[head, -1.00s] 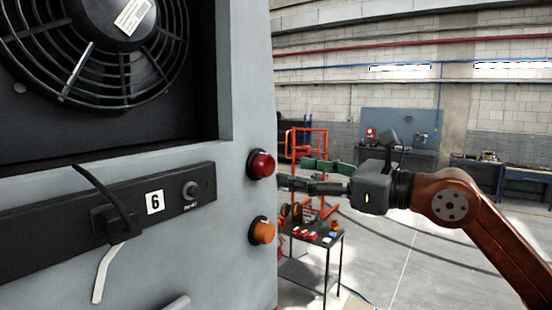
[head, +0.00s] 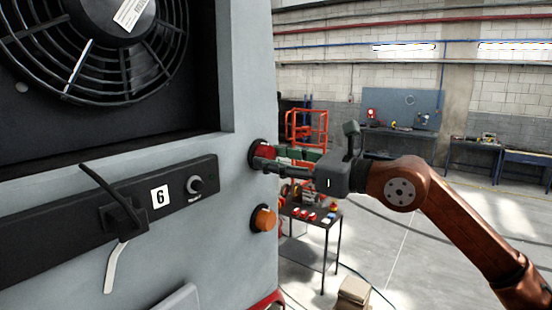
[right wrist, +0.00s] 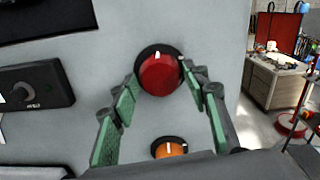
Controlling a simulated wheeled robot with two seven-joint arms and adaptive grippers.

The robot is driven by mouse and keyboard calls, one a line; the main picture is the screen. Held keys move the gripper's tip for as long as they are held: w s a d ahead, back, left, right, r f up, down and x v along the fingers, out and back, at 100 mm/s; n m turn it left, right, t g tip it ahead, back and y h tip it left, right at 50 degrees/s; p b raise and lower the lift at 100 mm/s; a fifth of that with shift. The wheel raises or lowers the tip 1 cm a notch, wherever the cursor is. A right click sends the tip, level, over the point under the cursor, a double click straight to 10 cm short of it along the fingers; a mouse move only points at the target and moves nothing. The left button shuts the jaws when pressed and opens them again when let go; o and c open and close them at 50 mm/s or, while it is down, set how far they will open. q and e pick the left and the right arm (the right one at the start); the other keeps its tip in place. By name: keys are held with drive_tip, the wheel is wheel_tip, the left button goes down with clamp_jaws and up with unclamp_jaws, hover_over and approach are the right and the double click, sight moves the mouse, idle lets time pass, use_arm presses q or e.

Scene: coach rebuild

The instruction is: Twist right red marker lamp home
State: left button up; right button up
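The red marker lamp (head: 264,153) sits in a dark round mount on the right side of the grey panel, partly hidden by my right gripper (head: 268,158). In the right wrist view, the red lamp (right wrist: 160,76) shows a white mark near its top, and another light mark shows at the mount's upper right. The green-padded fingers of my right gripper (right wrist: 160,84) stand spread on either side of the lamp, close to its edges. A thin gap seems to show on each side; contact is unclear. My left gripper is in neither view.
An orange lamp (head: 264,219) sits just below the red one. A black strip with a "6" label and knob (head: 195,185) lies to the left, under a fan (head: 110,50). A small table (head: 310,240) with red parts stands behind the panel. The floor at right is open.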

drive_tip(key=c, duration=0.7)
drive_tip(key=m+b, duration=0.8)
drive_tip(key=m, duration=0.1)
drive_tip(key=shift+f, duration=0.1)
drive_tip(key=shift+m+b, duration=0.75)
drive_tip(key=shift+m, duration=0.65)
